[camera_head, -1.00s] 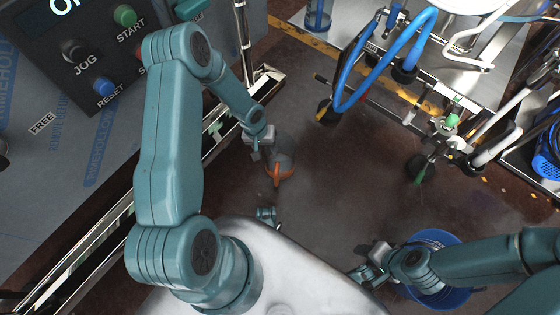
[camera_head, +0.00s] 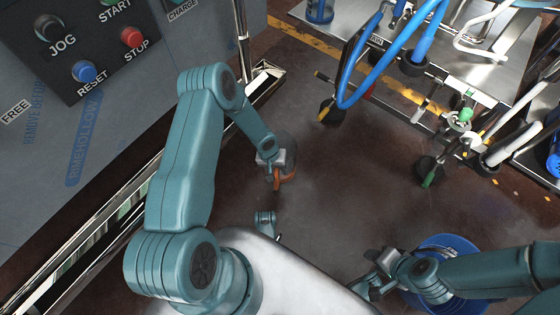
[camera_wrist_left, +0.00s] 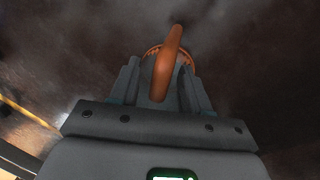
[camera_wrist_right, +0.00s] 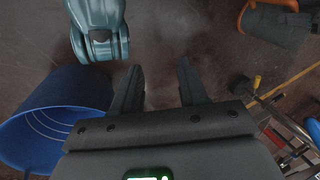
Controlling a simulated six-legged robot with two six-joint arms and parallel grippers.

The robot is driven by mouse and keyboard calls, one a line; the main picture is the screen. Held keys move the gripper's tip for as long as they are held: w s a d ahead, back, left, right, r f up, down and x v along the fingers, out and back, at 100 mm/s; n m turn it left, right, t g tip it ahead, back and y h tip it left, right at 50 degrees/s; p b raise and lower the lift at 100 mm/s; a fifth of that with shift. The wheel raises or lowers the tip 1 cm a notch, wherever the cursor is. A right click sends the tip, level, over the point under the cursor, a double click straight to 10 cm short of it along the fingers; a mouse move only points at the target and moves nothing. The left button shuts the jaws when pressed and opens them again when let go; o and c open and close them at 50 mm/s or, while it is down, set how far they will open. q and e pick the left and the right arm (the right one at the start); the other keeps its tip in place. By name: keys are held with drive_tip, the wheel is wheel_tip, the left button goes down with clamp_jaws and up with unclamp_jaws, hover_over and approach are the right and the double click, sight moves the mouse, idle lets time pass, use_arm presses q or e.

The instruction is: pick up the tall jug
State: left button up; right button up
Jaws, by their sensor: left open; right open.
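The tall jug (camera_head: 287,143) is grey with an orange rim and handle and stands on the dark floor. In the head view my left gripper (camera_head: 276,174) is over it and hides part of it. In the left wrist view the orange handle (camera_wrist_left: 168,62) lies between the two spread fingers of my left gripper (camera_wrist_left: 158,85). I cannot tell whether a finger touches it. The jug also shows at the top right of the right wrist view (camera_wrist_right: 275,25). My right gripper (camera_head: 370,285) is open and empty, next to the blue bucket; its fingers show in its wrist view (camera_wrist_right: 160,85).
A blue bucket (camera_head: 458,245) stands on the floor at the lower right. A grey control panel (camera_head: 95,65) and a metal rail (camera_head: 150,190) border the left. A metal cart with blue hoses (camera_head: 395,60) is at the upper right. The floor between is mostly clear.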

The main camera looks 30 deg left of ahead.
use_arm(q)
clamp_jaws()
